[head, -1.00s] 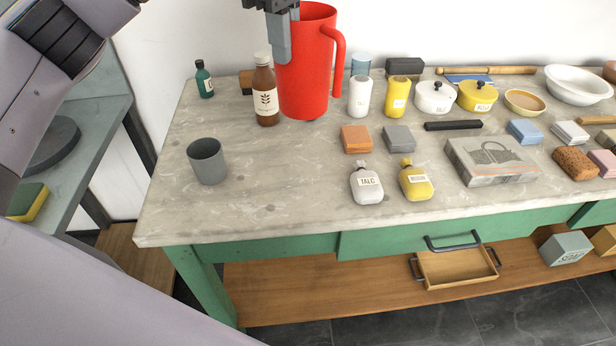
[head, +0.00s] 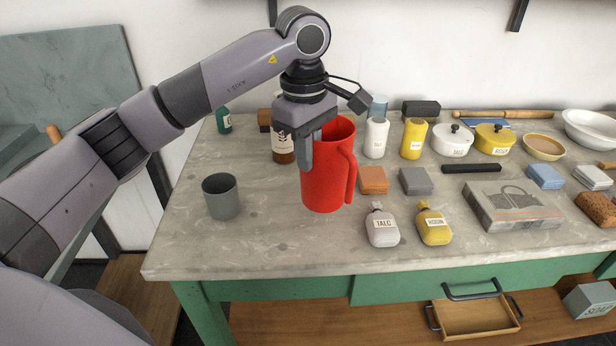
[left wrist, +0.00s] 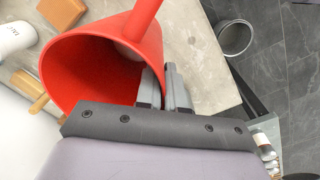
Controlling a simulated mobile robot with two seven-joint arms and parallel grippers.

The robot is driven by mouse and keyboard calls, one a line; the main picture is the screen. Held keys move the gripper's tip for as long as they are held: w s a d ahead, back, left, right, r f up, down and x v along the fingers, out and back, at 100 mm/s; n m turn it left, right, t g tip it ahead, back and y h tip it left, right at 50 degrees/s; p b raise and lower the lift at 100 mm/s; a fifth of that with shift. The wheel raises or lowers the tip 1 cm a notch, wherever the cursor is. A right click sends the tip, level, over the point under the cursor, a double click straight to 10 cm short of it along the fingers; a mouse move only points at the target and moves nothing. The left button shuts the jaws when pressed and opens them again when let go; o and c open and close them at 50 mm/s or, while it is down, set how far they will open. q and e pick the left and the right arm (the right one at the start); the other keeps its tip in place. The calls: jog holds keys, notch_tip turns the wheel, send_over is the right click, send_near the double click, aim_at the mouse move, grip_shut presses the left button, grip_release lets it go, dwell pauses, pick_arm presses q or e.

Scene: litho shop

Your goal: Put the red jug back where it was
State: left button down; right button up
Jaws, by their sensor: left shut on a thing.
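The red jug (head: 325,190) is upright over the front-left part of the worktop in the head view, its handle to the right. I cannot tell whether its base touches the top. My left gripper (head: 307,152) comes down from above and is shut on the jug's wall at the left of its rim. In the left wrist view the jug's open mouth (left wrist: 75,75) fills the upper left, and the gripper's fingers (left wrist: 164,88) pinch its edge. A pale round patch shows inside the jug. My right gripper is not in view.
A grey cup (head: 221,197) stands left of the jug. Orange (head: 373,180) and grey blocks, a talc bottle (head: 381,227) and a rosin bottle (head: 433,226) are to the right. Worktop (head: 255,240) in front is bare.

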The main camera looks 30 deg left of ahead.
aim_at(308, 180)
pick_arm(q)
jog(key=shift+f, duration=2.55)
jog(key=shift+f, duration=0.15)
jog(key=c, duration=1.3)
grip_release()
jog(key=shift+f, duration=0.1)
jog(key=shift+o, duration=0.2)
notch_tip(308, 180, up, 12)
jog(key=shift+s+r, duration=0.2)
jog(key=shift+a, duration=0.1)
